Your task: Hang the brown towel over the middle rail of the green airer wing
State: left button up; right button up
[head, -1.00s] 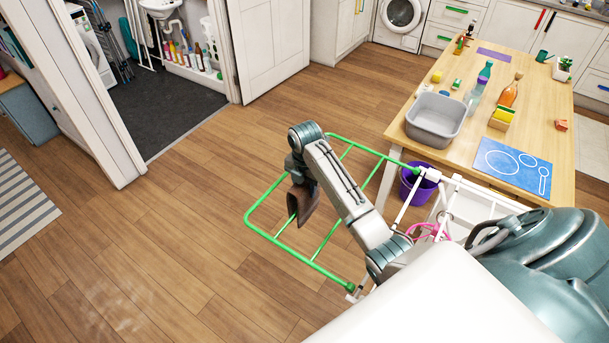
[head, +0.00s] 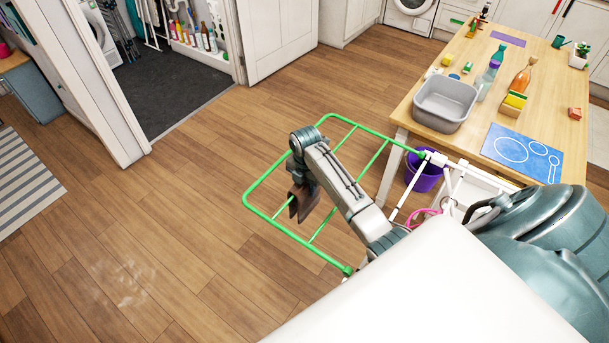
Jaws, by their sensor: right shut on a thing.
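The green airer wing (head: 258,212) sticks out to the left from the white airer, with an outer frame and inner cross rails. The brown towel (head: 301,205) is a small folded piece hanging down from my right gripper (head: 303,183). The gripper is shut on it, above the inner part of the wing. The towel overlaps an inner rail in the picture; I cannot tell whether it touches it. My own arm hides part of the rails. My left gripper is not in view.
A wooden table (head: 478,140) with a grey basin (head: 443,103), bottles and a blue mat (head: 521,153) stands at the right. A purple bucket (head: 428,176) is under its edge.

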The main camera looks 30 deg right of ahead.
jog(key=shift+f, duration=0.15)
jog(key=o, duration=1.1)
jog(key=shift+r, duration=0.55)
notch_tip(320, 180, up, 9)
jog(key=shift+b, duration=1.15)
jog(key=shift+r, duration=0.4)
